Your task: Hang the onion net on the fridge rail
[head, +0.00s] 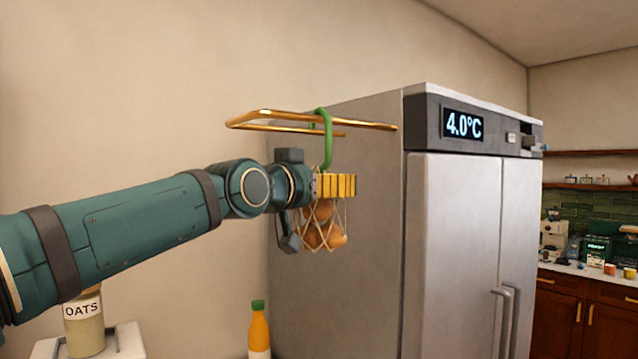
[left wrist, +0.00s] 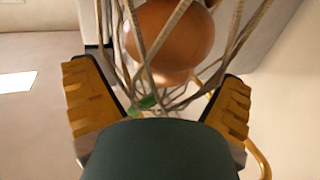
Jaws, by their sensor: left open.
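The onion net (head: 322,230) is a pale string net with several brown-orange onions. Its green hook (head: 328,145) arches over the gold fridge rail (head: 275,113) on the fridge's side, and the net hangs below it. My left gripper (head: 336,186) is at the net's upper part, just below the hook, and hides some of it. In the left wrist view my left gripper (left wrist: 158,75) is open, with yellow fingers on both sides of the net's cords. An onion (left wrist: 170,40) fills the top of that view. My right gripper is not in view.
The steel fridge (head: 335,290) with a 4.0°C display stands right of the net. An orange bottle (head: 259,330) and an oats jar (head: 84,325) are low in front. A counter with small items (head: 590,268) is far right. Wall space left of the rail is clear.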

